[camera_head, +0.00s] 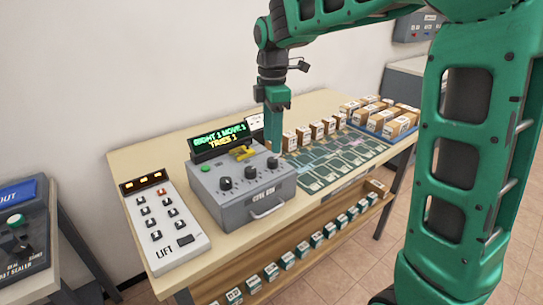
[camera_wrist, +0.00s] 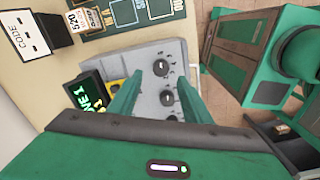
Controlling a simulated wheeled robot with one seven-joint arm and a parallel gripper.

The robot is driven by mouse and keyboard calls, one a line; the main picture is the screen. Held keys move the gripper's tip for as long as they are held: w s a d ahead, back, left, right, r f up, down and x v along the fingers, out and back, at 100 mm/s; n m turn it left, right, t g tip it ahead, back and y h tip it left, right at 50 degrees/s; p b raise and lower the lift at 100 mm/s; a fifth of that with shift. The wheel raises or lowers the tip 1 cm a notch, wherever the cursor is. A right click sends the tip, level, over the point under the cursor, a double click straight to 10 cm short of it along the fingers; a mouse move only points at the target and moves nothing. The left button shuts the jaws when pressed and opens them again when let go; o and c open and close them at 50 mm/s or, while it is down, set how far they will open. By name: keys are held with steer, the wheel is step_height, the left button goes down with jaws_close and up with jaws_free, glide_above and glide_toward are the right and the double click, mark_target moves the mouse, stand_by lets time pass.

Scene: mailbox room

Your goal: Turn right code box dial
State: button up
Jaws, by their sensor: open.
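The grey code box (camera_head: 240,192) stands on the table with three black dials in a row on its sloping top. The right dial (camera_head: 272,162) is just below my gripper (camera_head: 274,150), which points down from above. In the wrist view the right dial (camera_wrist: 161,67) shows between the tips of my gripper (camera_wrist: 159,75), whose green fingers are apart and hold nothing. Whether they touch the dial cannot be told. The middle dial (camera_head: 250,171) and left dial (camera_head: 225,184) are free. The display (camera_head: 219,140) reads "RIGHT 1 MOVE 1" and "TRIES 1".
A yellow part (camera_head: 243,153) sits behind the dials, close to the fingers. A white keypad panel (camera_head: 168,228) stands left of the box. A green map board (camera_head: 335,155) and several small boxes (camera_head: 317,129) lie to the right. A blue tray (camera_head: 374,126) holds parcels.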

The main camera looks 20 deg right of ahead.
mark_target(272, 159)
steer(key=shift+f, duration=3.15)
steer(key=c, duration=1.1)
